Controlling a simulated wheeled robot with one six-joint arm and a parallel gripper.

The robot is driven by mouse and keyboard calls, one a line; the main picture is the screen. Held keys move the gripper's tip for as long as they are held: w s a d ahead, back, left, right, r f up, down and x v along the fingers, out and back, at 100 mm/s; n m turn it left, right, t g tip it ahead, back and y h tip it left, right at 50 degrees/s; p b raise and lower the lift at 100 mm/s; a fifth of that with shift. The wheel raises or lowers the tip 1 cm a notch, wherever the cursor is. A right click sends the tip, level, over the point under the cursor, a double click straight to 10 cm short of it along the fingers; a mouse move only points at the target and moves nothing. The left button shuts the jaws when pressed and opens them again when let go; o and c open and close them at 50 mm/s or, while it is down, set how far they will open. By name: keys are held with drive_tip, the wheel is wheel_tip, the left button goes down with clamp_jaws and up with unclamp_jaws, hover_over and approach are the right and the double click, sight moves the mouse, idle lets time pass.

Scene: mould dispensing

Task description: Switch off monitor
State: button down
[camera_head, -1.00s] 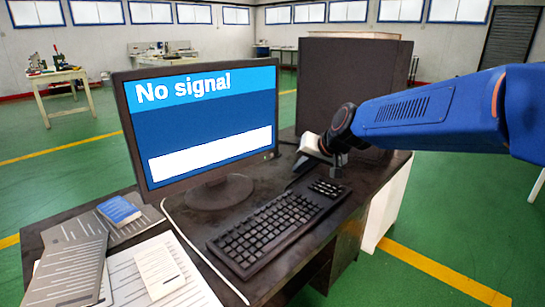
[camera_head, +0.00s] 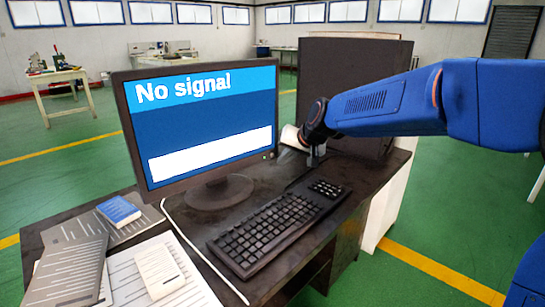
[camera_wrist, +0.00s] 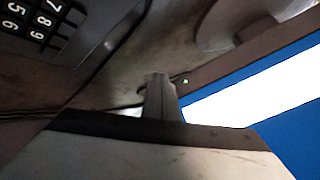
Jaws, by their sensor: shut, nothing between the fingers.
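The monitor (camera_head: 200,125) stands on the dark desk and is lit, showing "No signal" on blue with a white bar. Small marks, one greenish, show at its lower right bezel corner (camera_head: 268,155). My gripper (camera_head: 285,139) is just right of that corner, with its tip partly hidden in the head view. In the wrist view the shut fingers (camera_wrist: 160,98) point toward the monitor's lower bezel, close to a small green light (camera_wrist: 185,82). The lit screen (camera_wrist: 265,95) fills the right side there. I cannot tell whether the fingers touch the bezel.
A keyboard (camera_head: 265,232) lies in front of the monitor. A dark computer tower (camera_head: 350,85) stands behind my arm. Papers (camera_head: 75,270), a blue book (camera_head: 119,210) and a white notepad (camera_head: 160,271) lie at the desk's left.

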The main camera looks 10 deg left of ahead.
drive_tip(key=shift+w+a, duration=0.45)
drive_tip(key=shift+a, duration=0.05)
drive_tip(key=shift+w+a, duration=0.15)
idle(1.8)
drive_tip(key=shift+w+a, duration=0.15)
drive_tip(key=shift+w+a, duration=0.25)
drive_tip(key=shift+a, duration=0.05)
idle(0.9)
drive_tip(key=shift+s+d, duration=0.1)
drive_tip(key=shift+d, duration=0.05)
idle(0.3)
drive_tip(key=shift+s+d, duration=0.45)
drive_tip(key=shift+s+d, duration=1.75)
drive_tip(key=shift+d, duration=0.05)
